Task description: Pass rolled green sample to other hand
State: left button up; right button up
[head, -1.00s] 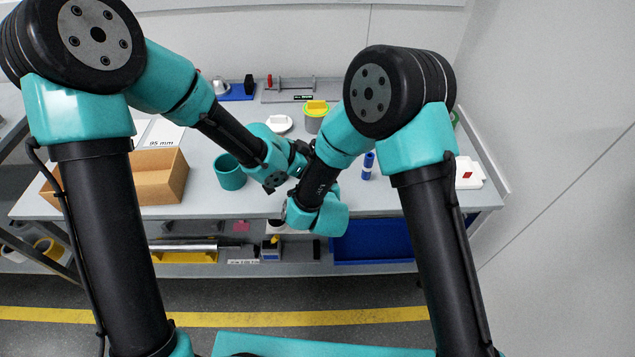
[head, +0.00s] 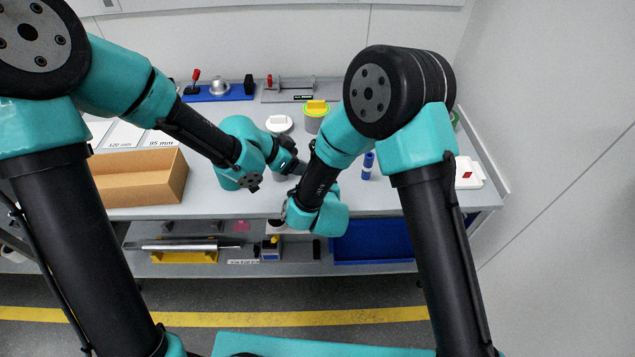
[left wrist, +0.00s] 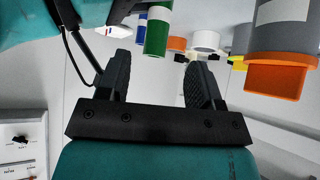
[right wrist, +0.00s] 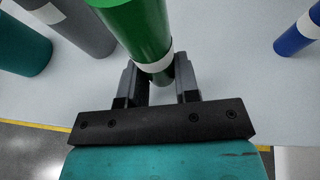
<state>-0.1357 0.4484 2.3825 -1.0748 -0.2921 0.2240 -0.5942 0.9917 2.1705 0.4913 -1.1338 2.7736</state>
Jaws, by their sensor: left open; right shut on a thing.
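The rolled green sample (right wrist: 135,25) is a green cylinder with a white band. In the right wrist view it stands between the fingers of my right gripper (right wrist: 160,86), which is shut on it near the band. My left gripper (left wrist: 160,82) is open and its fingers hold nothing. In the left wrist view the green sample (left wrist: 157,35) is beyond the fingertips, apart from them. In the head view my left gripper (head: 299,167) is beside my right forearm, which hides my right gripper and the sample.
A blue roll (head: 367,168) stands on the bench right of my right arm. An open cardboard box (head: 140,192) is at left. A grey container with a yellow lid (head: 315,117) stands behind. A teal cup (head: 228,182) is partly hidden by my left wrist.

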pick_arm(q)
jog(key=s+a+f+n+g+y, duration=0.1)
jog(key=s+a+f+n, duration=0.3)
jog(key=f, duration=0.5)
jog(key=s+a+f+n+g+y, duration=0.1)
jog(key=s+a+f+n, duration=0.2)
jog(key=s+f, duration=0.5)
jog(key=s+a+f+n+g+y, duration=0.1)
jog(key=s+a+f+n, duration=0.3)
jog(key=f, duration=0.6)
jog(key=s+n+g, duration=0.1)
jog(key=s, duration=0.1)
jog(key=shift+s+a+f+n+y, duration=0.3)
jog(key=shift+a+n+y, duration=0.05)
jog(key=shift+n+y, duration=0.05)
